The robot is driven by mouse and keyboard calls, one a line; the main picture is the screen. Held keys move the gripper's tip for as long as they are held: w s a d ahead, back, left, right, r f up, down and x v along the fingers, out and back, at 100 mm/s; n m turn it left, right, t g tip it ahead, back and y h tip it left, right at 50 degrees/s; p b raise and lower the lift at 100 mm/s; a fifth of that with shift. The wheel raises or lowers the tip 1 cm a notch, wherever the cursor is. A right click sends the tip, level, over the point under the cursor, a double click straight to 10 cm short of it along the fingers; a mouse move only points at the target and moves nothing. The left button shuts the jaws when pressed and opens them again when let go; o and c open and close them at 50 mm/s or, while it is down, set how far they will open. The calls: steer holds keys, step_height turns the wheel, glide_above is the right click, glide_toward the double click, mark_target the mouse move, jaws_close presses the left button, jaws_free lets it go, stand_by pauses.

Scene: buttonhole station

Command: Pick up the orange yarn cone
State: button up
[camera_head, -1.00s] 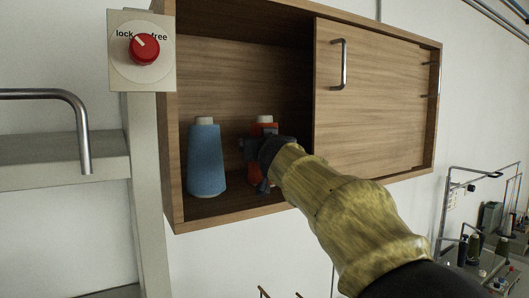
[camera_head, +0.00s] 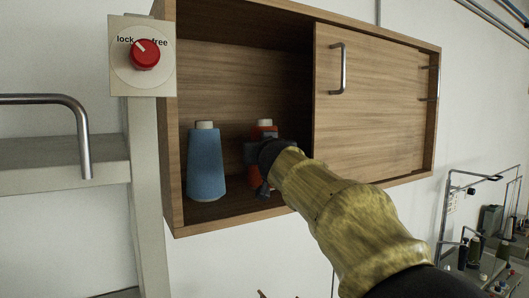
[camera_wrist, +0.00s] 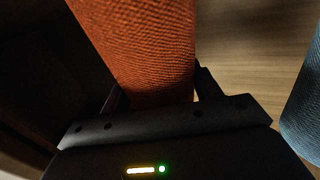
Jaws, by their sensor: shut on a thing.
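The orange yarn cone (camera_head: 263,129) stands in the open left part of the wooden wall cabinet. Its pale top shows in the head view, and my arm hides much of its body. In the wrist view the orange cone (camera_wrist: 145,45) fills the upper middle, between the fingers. My gripper (camera_head: 262,160) is shut on the cone; it also shows in the wrist view (camera_wrist: 155,100). Whether the cone's base touches the cabinet floor is hidden.
A blue yarn cone (camera_head: 206,165) stands just left of the orange one, and it also shows in the wrist view (camera_wrist: 304,105). The cabinet's sliding door (camera_head: 375,110) covers the right part. A red knob (camera_head: 145,54) on a lock/free plate is at upper left.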

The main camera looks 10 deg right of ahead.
step_height(320, 180, up, 10)
steer(key=p, duration=0.6)
steer(key=shift+d+f, duration=0.1)
stand_by(0.3)
